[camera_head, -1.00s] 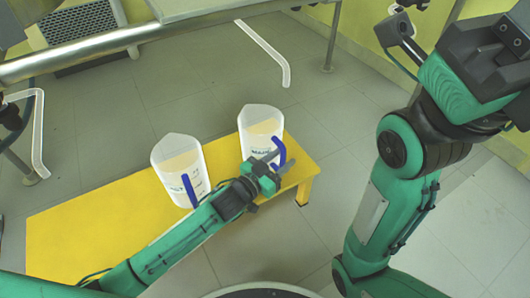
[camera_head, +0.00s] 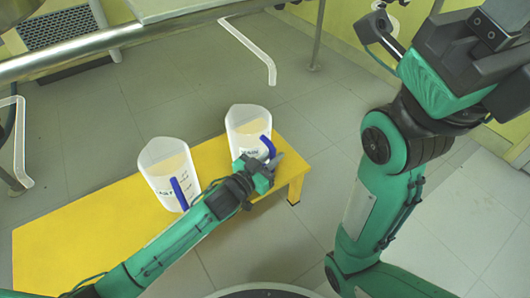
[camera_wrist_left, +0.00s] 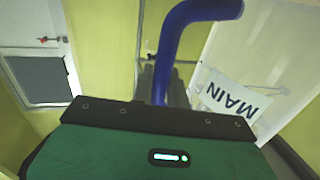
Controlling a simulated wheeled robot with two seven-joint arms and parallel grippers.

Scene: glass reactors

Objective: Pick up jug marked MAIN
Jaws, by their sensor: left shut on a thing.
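The jug marked MAIN (camera_head: 246,126) is white and translucent, with a blue handle (camera_head: 268,146). It is upright at the right end of the yellow bench (camera_head: 75,235); I cannot tell whether its base is touching. My left gripper (camera_head: 271,163) is shut on this handle, at the jug's front right. In the left wrist view the blue handle (camera_wrist_left: 175,45) runs down between my fingers, and the MAIN label (camera_wrist_left: 232,98) shows upside down on the jug wall. The fingertips are mostly hidden there.
A second white jug (camera_head: 165,165) with a blue handle stands on the bench to the left, close to my left forearm. A metal pipe (camera_head: 120,38) crosses the top left, and a bent white rod (camera_head: 255,50) hangs behind the jugs. The floor right of the bench is clear.

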